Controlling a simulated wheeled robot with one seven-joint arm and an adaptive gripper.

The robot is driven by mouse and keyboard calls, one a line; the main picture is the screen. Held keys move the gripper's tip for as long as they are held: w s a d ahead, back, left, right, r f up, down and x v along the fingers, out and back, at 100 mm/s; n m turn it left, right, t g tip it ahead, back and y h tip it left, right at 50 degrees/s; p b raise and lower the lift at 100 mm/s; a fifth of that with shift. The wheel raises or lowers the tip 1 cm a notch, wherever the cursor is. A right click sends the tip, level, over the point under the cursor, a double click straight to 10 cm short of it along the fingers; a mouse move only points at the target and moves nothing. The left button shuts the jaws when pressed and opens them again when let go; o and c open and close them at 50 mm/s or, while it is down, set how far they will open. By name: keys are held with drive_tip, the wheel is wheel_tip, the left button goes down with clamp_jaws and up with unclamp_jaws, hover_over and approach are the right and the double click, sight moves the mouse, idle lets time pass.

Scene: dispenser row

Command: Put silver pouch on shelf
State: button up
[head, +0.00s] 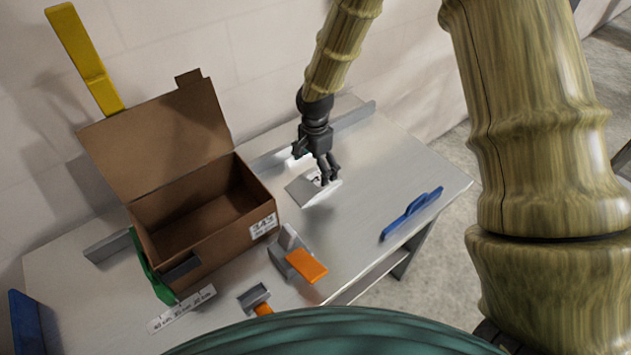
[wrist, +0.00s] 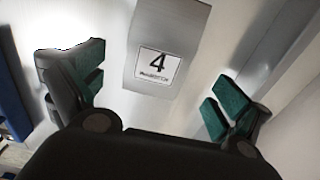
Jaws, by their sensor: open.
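A flat grey, silver-looking pouch (head: 302,190) lies on the metal table, partly covered by my gripper. In the wrist view the pouch (wrist: 150,88) bears a white label with a black 4 and sits ahead of the fingers, between their lines. My gripper (head: 328,178) is over the right part of the pouch in the head view. Its green-padded fingers are spread wide in the wrist view (wrist: 157,88), with nothing held between them. A lower ledge (head: 372,278) shows under the table's front edge; I cannot tell if it is the shelf.
An open cardboard box (head: 165,165) stands on the left of the metal table (head: 400,160). A grey and orange tool (head: 305,264), a smaller orange-handled one (head: 256,297) and a blue-handled tool (head: 412,212) lie near the front. A low metal rail runs along the back.

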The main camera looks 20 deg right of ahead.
sight(315, 180)
wheel_tip(315, 180, down, 4)
drive_tip(key=shift+s+f+p, duration=0.1)
drive_tip(key=shift+s+p, duration=0.05)
drive_tip(key=shift+p, duration=0.65)
drive_tip(key=shift+f, duration=0.35)
drive_tip(key=c, duration=1.1)
drive_tip(key=shift+r, duration=0.15)
